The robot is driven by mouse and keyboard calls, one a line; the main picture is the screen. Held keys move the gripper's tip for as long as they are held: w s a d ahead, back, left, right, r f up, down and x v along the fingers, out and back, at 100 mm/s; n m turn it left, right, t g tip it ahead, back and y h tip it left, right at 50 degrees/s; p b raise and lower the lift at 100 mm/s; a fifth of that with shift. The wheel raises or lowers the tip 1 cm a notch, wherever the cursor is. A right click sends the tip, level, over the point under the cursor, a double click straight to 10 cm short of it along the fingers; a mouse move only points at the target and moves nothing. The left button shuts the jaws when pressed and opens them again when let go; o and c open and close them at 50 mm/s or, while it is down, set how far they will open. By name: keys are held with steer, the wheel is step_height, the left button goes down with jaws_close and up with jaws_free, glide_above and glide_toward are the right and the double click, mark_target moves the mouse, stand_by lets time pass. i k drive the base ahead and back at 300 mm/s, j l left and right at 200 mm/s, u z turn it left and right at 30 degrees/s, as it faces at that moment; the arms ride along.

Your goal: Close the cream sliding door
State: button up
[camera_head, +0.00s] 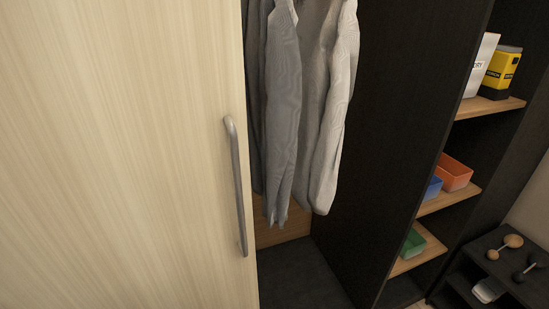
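The cream sliding door (110,150) fills the left of the head view. It has a pale wood grain and a vertical grey bar handle (237,188) near its right edge. To the right of the door's edge the wardrobe opening shows, with a dark floor (300,275) and a dark side panel (405,110). My gripper is not in view.
Grey garments (285,100) hang inside the opening. Right of the dark panel, wooden shelves hold a yellow and black box (502,70), an orange bin (455,174), a blue bin (433,188) and a green bin (413,243). A low dark rack (490,270) stands at the lower right.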

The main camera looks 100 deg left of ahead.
mark_target(125, 180)
steer(key=k+j+u, duration=0.15)
steer(key=u, duration=4.45)
steer(key=j+u, duration=0.1)
steer(key=j, duration=0.3)
steer(key=i+j, duration=0.1)
steer(key=i+u, duration=0.05)
